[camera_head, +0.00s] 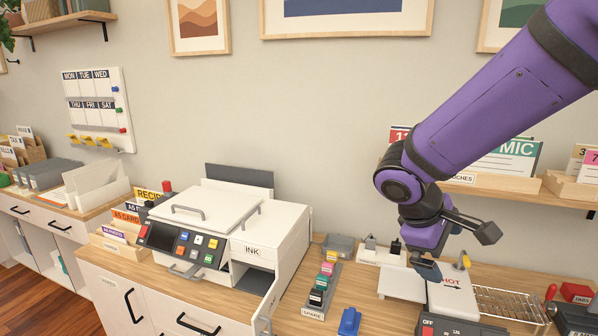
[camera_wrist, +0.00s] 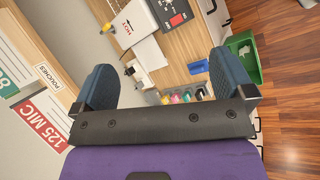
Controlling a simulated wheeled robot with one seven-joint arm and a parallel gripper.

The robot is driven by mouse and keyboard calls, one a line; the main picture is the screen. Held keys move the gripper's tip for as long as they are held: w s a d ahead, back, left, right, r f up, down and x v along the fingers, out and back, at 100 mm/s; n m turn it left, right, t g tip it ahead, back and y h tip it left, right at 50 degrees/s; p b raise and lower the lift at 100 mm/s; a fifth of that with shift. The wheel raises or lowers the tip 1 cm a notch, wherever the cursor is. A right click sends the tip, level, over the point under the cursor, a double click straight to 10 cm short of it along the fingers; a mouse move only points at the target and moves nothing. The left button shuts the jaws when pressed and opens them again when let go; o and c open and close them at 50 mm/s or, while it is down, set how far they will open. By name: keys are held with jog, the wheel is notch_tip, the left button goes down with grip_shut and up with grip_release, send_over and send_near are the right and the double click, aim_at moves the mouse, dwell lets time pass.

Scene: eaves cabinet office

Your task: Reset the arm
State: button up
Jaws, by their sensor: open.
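My arm reaches in from the upper right of the head view, and my gripper (camera_head: 428,268) hangs above the counter, in front of the wall shelf and beside the white machine marked HOT (camera_head: 452,296). In the wrist view my gripper (camera_wrist: 162,80) shows two blue-grey padded fingers spread wide apart, with nothing between them. Past the fingers lie the counter (camera_wrist: 178,52) and the HOT machine (camera_wrist: 137,20). In the head view the fingers are small and partly hidden by the purple wrist.
A white printer (camera_head: 232,222) with an open INK door stands left of my gripper. Coloured ink bottles (camera_head: 324,278) and a blue object (camera_head: 349,322) sit between. A wire rack (camera_head: 510,302) lies to the right. The wall shelf (camera_head: 490,188) is close behind my arm. A green bin (camera_wrist: 243,58) stands on the floor.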

jog(key=s+d+r+m+t+y, duration=0.2)
jog(key=s+r+m+y, duration=0.1)
jog(key=s, duration=0.4)
jog(key=s+d+r+m+t+y, duration=0.2)
jog(key=s+r+m, duration=0.3)
jog(key=s+r, duration=0.3)
jog(key=shift+d+r+m+y, duration=0.25)
jog(key=shift+d+m+y, duration=0.15)
jog(key=shift+d+y, duration=0.35)
jog(key=shift+c, duration=0.2)
dwell(0.5)
